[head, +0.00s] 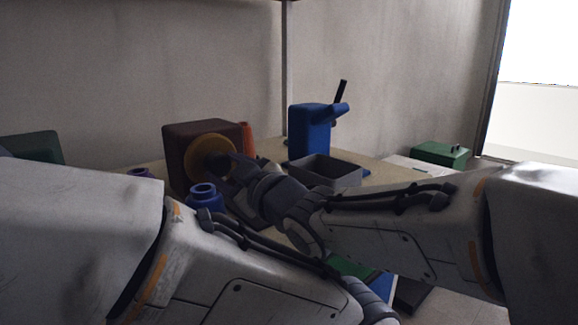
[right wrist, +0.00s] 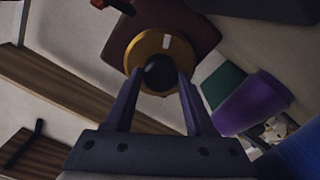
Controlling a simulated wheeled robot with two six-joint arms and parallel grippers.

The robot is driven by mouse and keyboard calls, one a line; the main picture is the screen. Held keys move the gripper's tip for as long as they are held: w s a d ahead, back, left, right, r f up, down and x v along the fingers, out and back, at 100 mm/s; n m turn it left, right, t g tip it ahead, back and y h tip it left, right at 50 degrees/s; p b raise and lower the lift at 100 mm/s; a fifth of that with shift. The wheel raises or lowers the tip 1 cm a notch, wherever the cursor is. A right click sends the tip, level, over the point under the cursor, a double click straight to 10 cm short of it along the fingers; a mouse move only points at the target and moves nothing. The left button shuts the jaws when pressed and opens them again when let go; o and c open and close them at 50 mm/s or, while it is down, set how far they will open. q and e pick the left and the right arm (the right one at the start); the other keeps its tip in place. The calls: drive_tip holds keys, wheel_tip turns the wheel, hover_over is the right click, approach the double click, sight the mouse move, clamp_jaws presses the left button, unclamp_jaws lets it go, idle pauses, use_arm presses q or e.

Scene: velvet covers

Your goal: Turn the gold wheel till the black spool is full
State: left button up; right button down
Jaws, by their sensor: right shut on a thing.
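The gold wheel (head: 198,161) is on the front of a dark brown box (head: 180,140). The right wrist view shows the wheel (right wrist: 143,50) close up, with a white mark on its rim and a black knob (right wrist: 160,72) on its face. My right gripper (head: 222,165) is at the wheel; in the right wrist view its fingers (right wrist: 160,82) are shut on the black knob. I cannot make out the black spool in either view. My left arm crosses the lower head view, and its gripper does not show.
A grey open tray (head: 325,172) and a blue device (head: 308,132) are to the right. A green box (head: 440,153) stands farther right.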

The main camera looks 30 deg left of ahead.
drive_tip(key=shift+f, duration=0.1)
drive_tip(key=shift+c, duration=1.2)
unclamp_jaws()
drive_tip(key=shift+d, duration=0.1)
drive_tip(key=shift+s+d, duration=0.15)
drive_tip(key=shift+d, duration=0.1)
drive_tip(key=b+v, duration=0.1)
drive_tip(key=v, duration=0.8)
drive_tip(key=shift+s+d, duration=0.15)
drive_tip(key=shift+d, duration=0.25)
